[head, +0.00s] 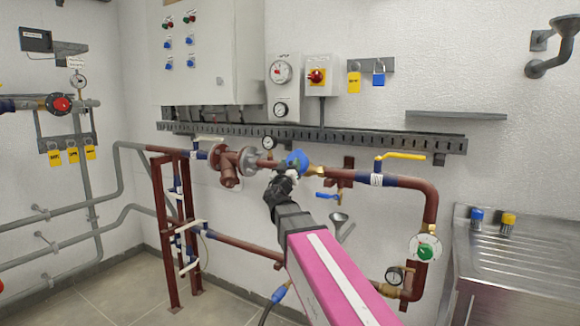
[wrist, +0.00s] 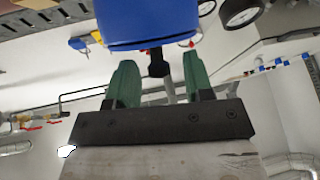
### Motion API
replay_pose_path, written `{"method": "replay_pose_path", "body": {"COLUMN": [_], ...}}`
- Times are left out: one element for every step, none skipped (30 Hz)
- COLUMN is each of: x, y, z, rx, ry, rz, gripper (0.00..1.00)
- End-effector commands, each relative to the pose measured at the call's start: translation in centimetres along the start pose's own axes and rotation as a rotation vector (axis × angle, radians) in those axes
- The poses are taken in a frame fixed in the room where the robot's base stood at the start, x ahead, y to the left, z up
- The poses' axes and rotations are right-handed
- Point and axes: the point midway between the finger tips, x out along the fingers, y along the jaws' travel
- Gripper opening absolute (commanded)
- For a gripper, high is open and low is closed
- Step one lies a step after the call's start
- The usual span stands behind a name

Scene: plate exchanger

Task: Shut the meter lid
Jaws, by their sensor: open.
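The blue meter (head: 297,159) sits in the brown pipe run on the far wall, between a brown flanged fitting and a brass joint. I cannot tell its lid apart from its body, or how far the lid stands open. My gripper (head: 286,180) is just below the meter at the end of my pink arm and hides its underside. In the wrist view, a large blue rounded part (wrist: 150,25), seemingly the meter, fills the top middle beyond the fingertips. The green fingers of my gripper (wrist: 158,60) are spread apart with nothing held between them. I cannot tell whether they touch the meter.
A pressure gauge (head: 268,143) stands left of the meter. A yellow-handled valve (head: 400,156) is to the right, and a blue-handled valve (head: 327,196) is close below right. A slotted cable tray (head: 320,134) runs above. A steel sink (head: 520,255) stands at the right.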

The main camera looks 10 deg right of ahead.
Motion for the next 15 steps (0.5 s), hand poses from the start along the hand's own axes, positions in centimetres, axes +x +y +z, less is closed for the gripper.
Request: {"method": "replay_pose_path", "body": {"x": [-0.4, -0.8, -1.2, -1.7, -2.2, -3.0, -3.6, -4.2, -5.0, -5.5, -6.1, -6.8, -7.4, -7.9, -8.4], "y": [0.1, 0.1, 0.1, 0.1, 0.1, 0.2, 0.2, 0.2, 0.2, 0.2, 0.2, 0.2, 0.1, 0.1, 0.1], "z": [0.0, 0.0, 0.0, 0.0, 0.0, 0.0, 0.0, 0.0, 0.0, 0.0, 0.0, 0.0, 0.0, 0.0, 0.0], "rx": [0.0, 0.0, 0.0, 0.0, 0.0, 0.0, 0.0, 0.0, 0.0, 0.0, 0.0, 0.0, 0.0, 0.0, 0.0], "ry": [0.0, 0.0, -0.001, -0.001, -0.001, -0.001, -0.001, -0.001, -0.001, -0.001, 0.0, 0.0, -0.001, -0.001, -0.001], "rz": [-0.001, -0.001, -0.001, -0.002, -0.002, -0.002, -0.002, -0.002, -0.003, -0.002, -0.002, -0.002, -0.003, -0.003, -0.002], "gripper": [0.47, 0.47, 0.47, 0.47, 0.47, 0.47, 0.47, 0.47, 0.47, 0.47, 0.47, 0.47, 0.47, 0.47, 0.47]}}
